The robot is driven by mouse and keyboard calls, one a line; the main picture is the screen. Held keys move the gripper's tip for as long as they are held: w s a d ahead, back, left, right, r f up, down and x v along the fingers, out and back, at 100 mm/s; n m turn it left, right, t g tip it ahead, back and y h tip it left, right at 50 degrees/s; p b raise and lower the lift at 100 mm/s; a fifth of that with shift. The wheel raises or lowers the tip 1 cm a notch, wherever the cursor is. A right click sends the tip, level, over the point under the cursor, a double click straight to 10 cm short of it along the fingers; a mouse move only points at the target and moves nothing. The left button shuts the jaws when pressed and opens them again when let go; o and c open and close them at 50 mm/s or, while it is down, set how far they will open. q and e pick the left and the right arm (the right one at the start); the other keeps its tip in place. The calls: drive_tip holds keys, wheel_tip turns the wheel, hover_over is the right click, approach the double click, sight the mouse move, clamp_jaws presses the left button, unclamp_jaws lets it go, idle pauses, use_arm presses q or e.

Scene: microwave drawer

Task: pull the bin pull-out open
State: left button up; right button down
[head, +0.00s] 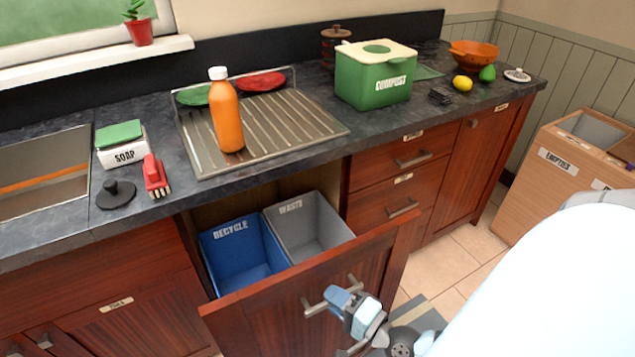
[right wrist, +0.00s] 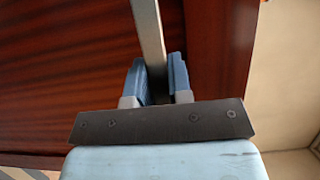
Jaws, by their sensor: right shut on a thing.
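The bin pull-out (head: 290,289) is a dark red wooden front standing out from the counter. Behind it are a blue recycle bin (head: 238,252) and a grey waste bin (head: 308,228), both visible from above. Its upper bar handle (head: 318,308) is metal. My right gripper (head: 345,300) is at this handle, with its blue fingers shut around the bar. In the right wrist view the grey bar (right wrist: 149,40) runs between the two fingers (right wrist: 157,80). My left gripper is not in view.
The counter above holds an orange bottle (head: 227,115) on a drainer (head: 270,133), a green compost box (head: 372,80) and a soap box (head: 121,145). A wooden empties crate (head: 556,180) stands on the floor at right. Tiled floor (head: 468,247) shows between the crate and the cabinets.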

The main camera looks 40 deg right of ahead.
drive_tip(key=shift+s+a, duration=0.25)
drive_tip(key=shift+s, duration=0.85)
drive_tip(key=shift+s+a, duration=0.25)
drive_tip(key=shift+s, duration=0.85)
drive_tip(key=c, duration=1)
unclamp_jaws()
drive_tip(key=shift+c, duration=0.2)
drive_tip(key=s+d, duration=0.2)
drive_tip(key=s, duration=1.1)
drive_tip(key=shift+s+p, duration=0.3)
drive_tip(key=shift+s+d, duration=0.1)
